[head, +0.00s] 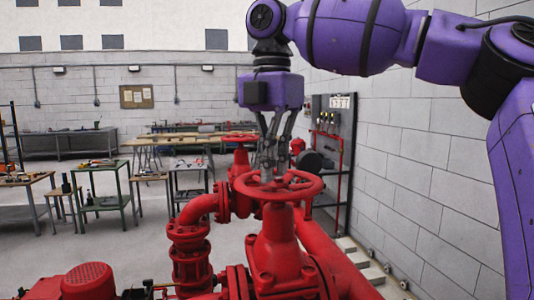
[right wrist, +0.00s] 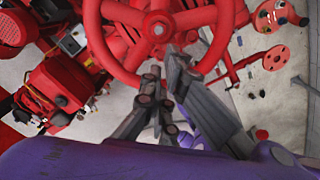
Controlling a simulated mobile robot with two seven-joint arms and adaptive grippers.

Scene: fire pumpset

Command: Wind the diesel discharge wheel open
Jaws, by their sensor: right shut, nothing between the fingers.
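A red handwheel (head: 310,189) lies flat on top of the nearest red valve (head: 280,245) in the middle of the head view. Its hub and spokes fill the top of the right wrist view (right wrist: 158,28). My right gripper (head: 268,170) points down over the wheel from above, its fingers closed together with nothing between them. In the right wrist view the grey fingers (right wrist: 168,85) overlap the wheel's near rim and a spoke gap. I cannot tell whether they touch the wheel. My left gripper is not in view.
A second red handwheel (head: 240,138) stands on a valve farther back. Red pipes (head: 190,250) run on the left and close by on the right. A block wall (head: 420,180) and a grey panel (head: 333,120) are at the right. Workbenches (head: 100,165) stand at the back left.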

